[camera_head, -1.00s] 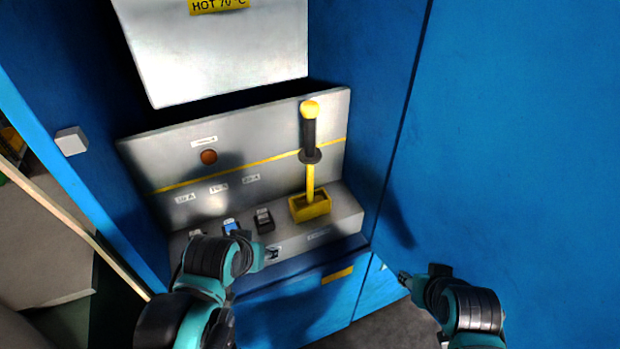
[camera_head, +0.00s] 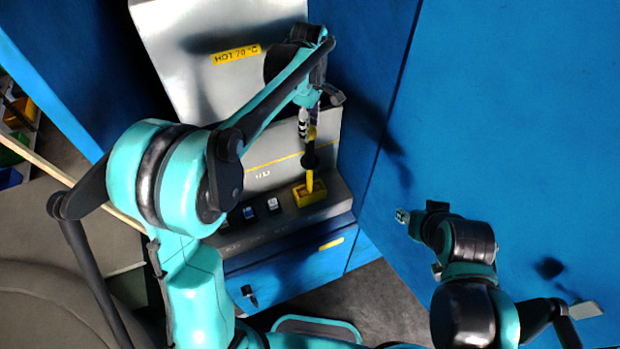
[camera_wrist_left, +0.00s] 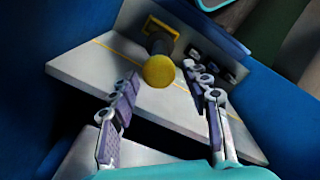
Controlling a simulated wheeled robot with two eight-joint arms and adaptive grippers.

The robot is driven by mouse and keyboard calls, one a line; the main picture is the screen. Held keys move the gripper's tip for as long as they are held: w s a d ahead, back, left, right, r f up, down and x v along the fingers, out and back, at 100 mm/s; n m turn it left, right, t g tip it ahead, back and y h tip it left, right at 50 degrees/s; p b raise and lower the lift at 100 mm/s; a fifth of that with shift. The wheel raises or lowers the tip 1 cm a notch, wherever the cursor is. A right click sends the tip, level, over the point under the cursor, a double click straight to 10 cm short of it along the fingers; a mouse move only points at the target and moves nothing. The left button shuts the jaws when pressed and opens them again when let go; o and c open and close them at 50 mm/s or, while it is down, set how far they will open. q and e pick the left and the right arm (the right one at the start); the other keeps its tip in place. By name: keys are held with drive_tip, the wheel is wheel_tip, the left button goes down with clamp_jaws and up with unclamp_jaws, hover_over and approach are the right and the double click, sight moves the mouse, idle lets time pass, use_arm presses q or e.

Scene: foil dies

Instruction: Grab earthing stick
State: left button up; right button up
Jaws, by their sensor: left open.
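The earthing stick (camera_head: 309,181) stands upright in a yellow holder (camera_head: 317,194) on the ledge inside the blue cabinet. Its black grip is partly hidden behind my left gripper (camera_head: 307,129) in the head view. In the left wrist view, the stick's round yellow knob (camera_wrist_left: 159,71) shows between the two spread fingers of my left gripper (camera_wrist_left: 161,80), with a gap on each side. My left gripper is open, at the stick's top end and not closed on it. My right gripper (camera_head: 403,217) is empty in front of the blue panel at right; its jaws are too small to judge.
Several small switches (camera_head: 272,204) sit on the ledge left of the holder. A grey box with a yellow "HOT 70 °C" label (camera_head: 237,54) hangs above and behind my left arm. A blue panel (camera_head: 520,120) stands at right. Coloured bins (camera_head: 18,112) show at far left.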

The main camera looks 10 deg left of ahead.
sight(310, 146)
use_arm(q)
drive_tip(key=shift+w+d+f+b, duration=0.1)
drive_tip(key=shift+w+f+b, duration=0.15)
drive_tip(key=shift+f, duration=0.35)
drive_tip(key=shift+w+f+b, duration=0.15)
drive_tip(key=shift+f+b, duration=0.15)
drive_tip(key=shift+f, duration=0.25)
drive_tip(key=f, duration=0.4)
drive_tip(key=f+p, duration=0.1)
drive_tip(key=f, duration=0.2)
drive_tip(key=shift+s, duration=0.25)
drive_tip(key=shift+r, duration=0.1)
clamp_jaws()
